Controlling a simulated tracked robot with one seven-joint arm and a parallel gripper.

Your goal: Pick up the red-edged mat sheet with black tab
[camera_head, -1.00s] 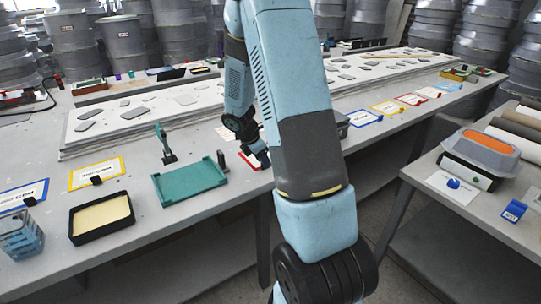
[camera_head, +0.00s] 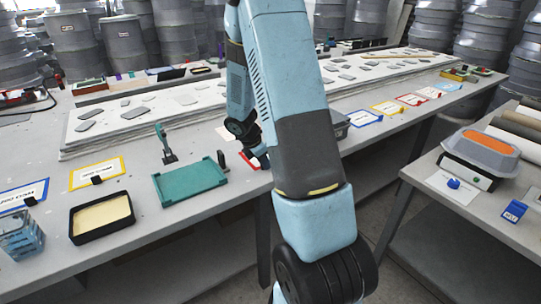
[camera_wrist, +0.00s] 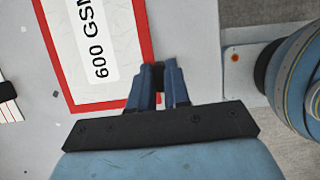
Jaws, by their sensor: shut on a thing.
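The red-edged mat sheet (camera_wrist: 105,45), white with a "600 GSM" label, fills the upper left of the wrist view. Its lower right corner lies just beside my gripper (camera_wrist: 161,74). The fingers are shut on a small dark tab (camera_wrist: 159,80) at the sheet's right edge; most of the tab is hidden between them. I cannot tell whether the sheet is clear of the table. In the head view only a small part of the red-edged sheet (camera_head: 263,161) shows, because my arm covers the rest.
A teal tray (camera_head: 190,181) and a black-rimmed tray (camera_head: 72,228) stand to the left on the grey table. Yellow-edged (camera_head: 80,177) and blue-edged (camera_head: 46,188) sheets lie beyond them. Another red-edged sheet (camera_head: 412,99) lies at the right. A side table (camera_head: 455,215) stands at the right.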

